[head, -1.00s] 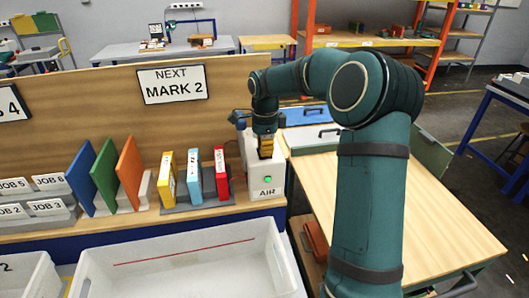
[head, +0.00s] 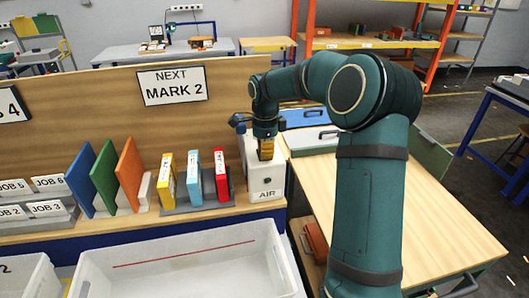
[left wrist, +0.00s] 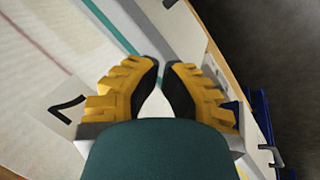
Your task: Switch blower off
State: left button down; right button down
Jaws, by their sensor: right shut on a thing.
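The blower is a white box (head: 251,183) marked AIR at the right end of the wooden bench in the head view. The round light (head: 267,181) on its front is dark. My right gripper (head: 266,152) points down at the top of the box, with its yellow fingers shut on the blower's switch. The switch itself is hidden by the fingers. My left gripper (left wrist: 161,70) shows only in the left wrist view.
A rack of yellow, blue and red pieces (head: 194,204) stands just left of the blower. A white tray (head: 275,262) lies in front. Behind is a wooden panel with a NEXT MARK 2 sign (head: 172,85). A wooden table (head: 440,215) is at right.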

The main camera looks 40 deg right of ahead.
jog(key=shift+r+p, duration=2.4)
jog(key=shift+r, duration=0.95)
